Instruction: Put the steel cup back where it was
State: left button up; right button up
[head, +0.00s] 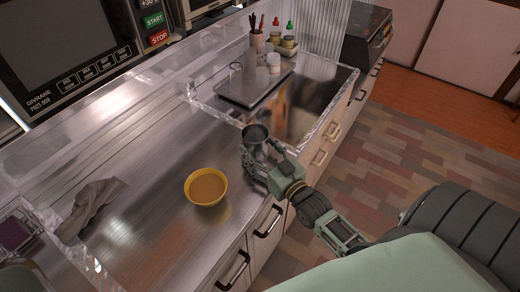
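The steel cup (257,133) is at the front corner of the sink. My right gripper (262,156) reaches in from the lower right, with its fingers around or beside the cup's near side. The cup's lower part is hidden by the fingers, so I cannot tell whether they grip it or whether the cup touches the counter. The cup looks upright, its open mouth facing up. My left gripper is not in view.
A yellow bowl (206,187) stands on the steel counter (150,160), left of the cup. A grey cloth (92,205) lies at the left. Counter around the bowl is clear.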

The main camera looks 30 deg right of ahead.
jog(key=shift+o, duration=0.9)
jog(key=shift+r, duration=0.1)
jog(key=shift+s, duration=0.15)
jog(key=s+b, duration=0.1)
jog(key=s, duration=1)
jog(key=shift+s, duration=0.35)
